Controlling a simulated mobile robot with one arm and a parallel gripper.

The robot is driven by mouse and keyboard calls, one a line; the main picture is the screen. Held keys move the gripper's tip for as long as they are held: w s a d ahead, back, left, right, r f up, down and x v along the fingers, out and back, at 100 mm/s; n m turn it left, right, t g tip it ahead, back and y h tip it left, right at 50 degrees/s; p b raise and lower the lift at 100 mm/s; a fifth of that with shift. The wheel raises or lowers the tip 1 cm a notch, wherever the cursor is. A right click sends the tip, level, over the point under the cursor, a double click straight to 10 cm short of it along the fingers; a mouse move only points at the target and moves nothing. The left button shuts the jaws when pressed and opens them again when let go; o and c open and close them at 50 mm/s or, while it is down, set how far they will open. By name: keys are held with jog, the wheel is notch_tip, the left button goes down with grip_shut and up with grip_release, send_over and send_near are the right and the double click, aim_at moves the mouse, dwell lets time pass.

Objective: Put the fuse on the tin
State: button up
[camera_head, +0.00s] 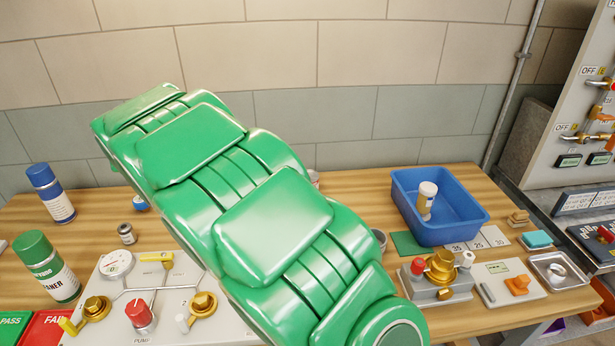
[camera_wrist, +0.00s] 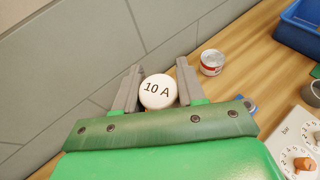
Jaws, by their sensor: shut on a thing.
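In the wrist view, my gripper (camera_wrist: 159,78) is shut on the fuse (camera_wrist: 158,91), whose round white end marked "10 A" faces the camera between the two grey fingers. The tin (camera_wrist: 211,62) is a small round can with a white top and a red and white side. It stands on the wooden table, to the right of my gripper and apart from it. In the head view my green arm hides the gripper and the fuse. Only a small pinkish edge, perhaps the tin, shows behind the arm.
A blue bin (camera_head: 411,220) with a white bottle (camera_head: 426,198) inside stands at the right. A valve panel (camera_head: 222,325) and spray cans (camera_head: 49,265) are at the left. The wall is close behind the table.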

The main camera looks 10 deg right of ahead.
jog(key=s+d+m+g+h, duration=0.2)
jog(key=d+m+g, duration=0.1)
jog(key=d, duration=0.9)
jog(key=s+d+m+g+h, duration=0.2)
jog(key=s+d+m+h, duration=0.1)
jog(key=d, duration=1)
send_over(312, 174)
jog(key=s, duration=0.2)
jog(key=f, duration=1.2)
jog(key=shift+w+f, duration=0.25)
jog(key=shift+f, duration=0.05)
jog(key=shift+w+f, duration=0.6)
jog(key=shift+f, duration=0.05)
jog(key=shift+w+f, duration=0.2)
jog(key=shift+f, duration=1.5)
jog(key=shift+f, duration=0.15)
